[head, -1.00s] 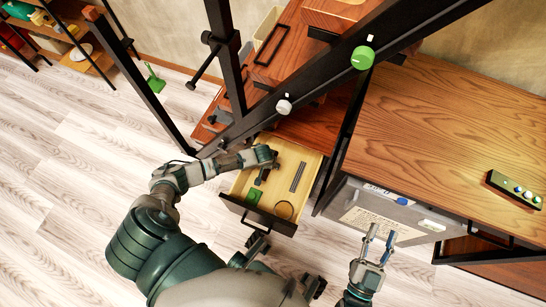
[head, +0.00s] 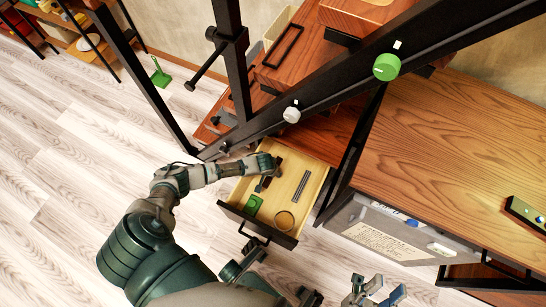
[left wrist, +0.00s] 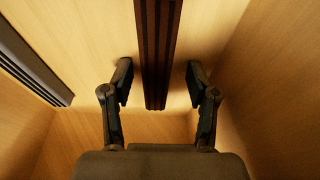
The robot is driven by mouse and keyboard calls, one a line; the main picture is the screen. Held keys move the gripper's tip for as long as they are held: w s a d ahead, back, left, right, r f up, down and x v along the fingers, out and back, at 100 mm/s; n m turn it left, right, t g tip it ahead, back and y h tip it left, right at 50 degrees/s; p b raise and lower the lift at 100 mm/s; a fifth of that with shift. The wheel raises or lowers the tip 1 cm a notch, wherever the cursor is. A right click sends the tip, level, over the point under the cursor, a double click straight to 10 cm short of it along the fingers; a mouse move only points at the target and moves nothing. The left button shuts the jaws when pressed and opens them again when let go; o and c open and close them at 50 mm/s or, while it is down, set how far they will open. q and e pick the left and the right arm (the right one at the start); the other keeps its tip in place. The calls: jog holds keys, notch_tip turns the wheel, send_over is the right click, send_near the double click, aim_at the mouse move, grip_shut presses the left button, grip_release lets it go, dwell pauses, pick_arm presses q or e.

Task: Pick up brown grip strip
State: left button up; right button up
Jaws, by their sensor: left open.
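The brown grip strip (left wrist: 160,45) is a dark, ribbed bar in the left wrist view, running from the top edge down to the middle. My left gripper (left wrist: 159,70) is open, with one finger on each side of the strip and a gap on both sides. In the head view my left gripper (head: 266,182) is down in the open wooden drawer (head: 268,221); I cannot make out the brown strip there. My right gripper (head: 373,290) is at the bottom edge of the head view, its fingers apart and empty.
The drawer also holds a grey strip (head: 301,186), a green piece (head: 253,205) and a round ring (head: 285,220). The grey strip shows in the left wrist view (left wrist: 30,65). A black sloping rail (head: 340,88) with knobs crosses above. A wooden tabletop (head: 460,160) is at right.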

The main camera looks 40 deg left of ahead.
pick_arm(q)
jog(key=shift+d+r, duration=0.15)
jog(key=shift+d, duration=0.15)
grip_shut()
